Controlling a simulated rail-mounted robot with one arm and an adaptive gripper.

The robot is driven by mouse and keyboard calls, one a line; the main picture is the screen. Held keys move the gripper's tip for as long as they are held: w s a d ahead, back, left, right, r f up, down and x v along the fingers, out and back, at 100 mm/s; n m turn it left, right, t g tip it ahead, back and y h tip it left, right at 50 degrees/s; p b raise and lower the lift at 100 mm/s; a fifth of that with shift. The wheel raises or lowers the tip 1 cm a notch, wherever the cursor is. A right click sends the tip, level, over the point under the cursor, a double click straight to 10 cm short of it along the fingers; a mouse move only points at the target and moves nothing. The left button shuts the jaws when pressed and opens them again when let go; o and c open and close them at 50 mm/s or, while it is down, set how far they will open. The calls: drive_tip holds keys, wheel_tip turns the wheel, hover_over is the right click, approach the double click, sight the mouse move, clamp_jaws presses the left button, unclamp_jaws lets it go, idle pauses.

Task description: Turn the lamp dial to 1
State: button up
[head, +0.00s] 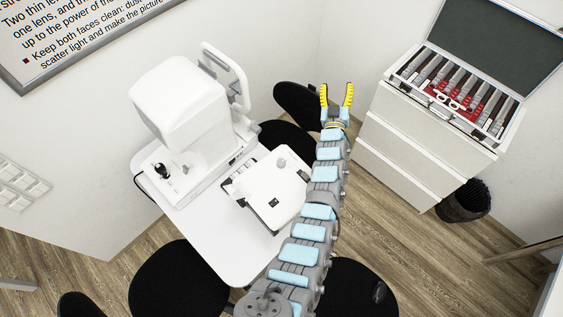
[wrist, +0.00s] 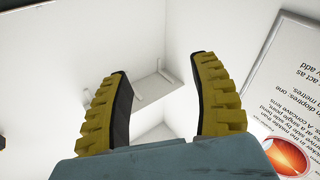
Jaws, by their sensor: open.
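A white box (head: 268,196) lies on the white table (head: 238,262) in the head view. A small round pale knob (head: 282,162) stands on its upper face. It may be the lamp dial, but no numbers or setting can be read. My gripper (head: 337,94) is up and to the right of the box, clear of the table, with its yellow fingers spread and nothing between them. In the wrist view my gripper (wrist: 162,80) is open before white surfaces. No dial can be made out there.
A white eye instrument (head: 178,105) with a black joystick (head: 160,169) stands on the table left of the box. A white drawer cabinet (head: 415,140) bears an open lens case (head: 408,74) at right. Black chairs (head: 180,285) surround the table. A wall poster (wrist: 290,80) shows in the wrist view.

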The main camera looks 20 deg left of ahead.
drive_tip(key=w+d+m+g+h+b, duration=0.1)
drive_tip(key=w+d+m+g+h, duration=0.3)
drive_tip(key=w, duration=0.4)
drive_tip(key=m+g+h+b, duration=0.1)
drive_tip(key=m+g+b, duration=0.3)
drive_tip(key=g, duration=1.1)
hover_over(282, 161)
drive_tip(key=p, duration=0.1)
wheel_tip(282, 161, down, 6)
drive_tip(key=m, duration=0.1)
drive_tip(key=shift+s+f, duration=0.15)
drive_tip(key=shift+f, duration=6.8)
drive_tip(key=shift+d+f, duration=0.1)
drive_tip(key=shift+f, duration=1.4)
